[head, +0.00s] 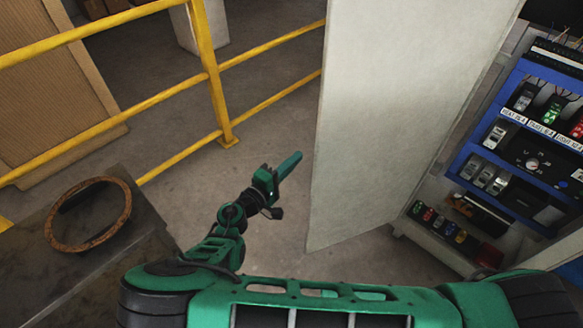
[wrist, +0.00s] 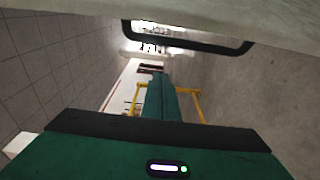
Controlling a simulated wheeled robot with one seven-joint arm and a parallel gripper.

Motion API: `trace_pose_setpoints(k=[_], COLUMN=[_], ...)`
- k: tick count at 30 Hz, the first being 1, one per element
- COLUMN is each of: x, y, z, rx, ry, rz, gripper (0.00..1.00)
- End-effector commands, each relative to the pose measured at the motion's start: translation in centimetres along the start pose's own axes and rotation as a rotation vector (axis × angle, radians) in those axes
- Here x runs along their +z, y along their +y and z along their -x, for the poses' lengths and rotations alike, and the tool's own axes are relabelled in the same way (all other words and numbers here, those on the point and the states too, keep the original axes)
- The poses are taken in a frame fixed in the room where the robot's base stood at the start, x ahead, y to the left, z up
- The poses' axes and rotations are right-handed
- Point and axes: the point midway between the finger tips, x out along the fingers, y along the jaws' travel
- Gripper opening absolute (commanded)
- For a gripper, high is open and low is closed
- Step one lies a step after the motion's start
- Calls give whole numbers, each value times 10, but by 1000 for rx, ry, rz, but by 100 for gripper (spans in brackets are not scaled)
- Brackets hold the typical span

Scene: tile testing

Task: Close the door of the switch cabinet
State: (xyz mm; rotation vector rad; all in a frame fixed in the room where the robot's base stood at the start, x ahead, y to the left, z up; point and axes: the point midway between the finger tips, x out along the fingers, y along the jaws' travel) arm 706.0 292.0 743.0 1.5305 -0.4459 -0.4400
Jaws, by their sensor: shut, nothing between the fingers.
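The switch cabinet door (head: 400,110) is a tall pale grey panel. It stands open, swung out to the left of the switch cabinet (head: 545,130), whose inside with switches and a gauge is exposed. My gripper (head: 296,158) is shut and empty. In the head view it is just left of the door's free edge, pointing up and right; I cannot tell whether it touches. In the wrist view my gripper's green fingers (wrist: 160,80) lie together.
A yellow guard rail (head: 213,85) runs along the left and back. A dark table (head: 30,235) with a brown ring (head: 58,243) on it stands at the lower left. Bare grey floor (head: 275,120) lies between the rail and the door.

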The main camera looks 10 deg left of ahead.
Motion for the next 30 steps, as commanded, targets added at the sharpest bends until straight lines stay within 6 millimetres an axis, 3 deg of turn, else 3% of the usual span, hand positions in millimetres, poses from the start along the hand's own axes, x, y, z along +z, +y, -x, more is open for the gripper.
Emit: trace_pose_setpoints(k=[5, 15, 30], x=[0, 34, 41], y=[0, 0, 0], z=[-32, -18, -20], rx=[2, -1, 0], ry=[-1, 2, -1], rz=[1, 0, 1], gripper=[0, 0, 0])
